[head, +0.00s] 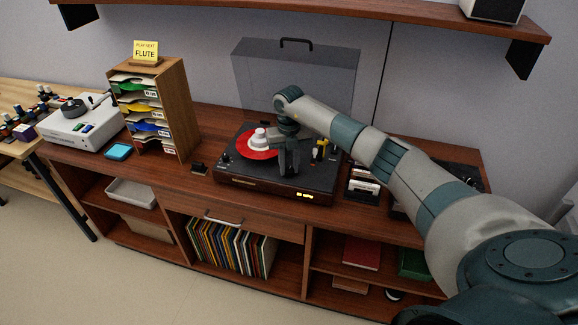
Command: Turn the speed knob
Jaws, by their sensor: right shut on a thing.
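The record player (275,187) is a dark deck with a wooden front on the sideboard top. A red record (254,147) with a white piece at its centre lies on its platter. My right gripper (290,170) reaches down from above onto the deck, right of the record and near the front edge. Its fingers are shut at the deck's surface, around the speed knob. The knob itself is hidden by the fingers, so its setting cannot be seen. My left gripper is not in view.
A clear raised lid (300,75) stands behind the deck. A wooden sorter (174,100) with coloured records and a yellow "FLUTE" sign stands left. A small dark item (199,169) lies left of the deck. A wall shelf (330,8) runs above.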

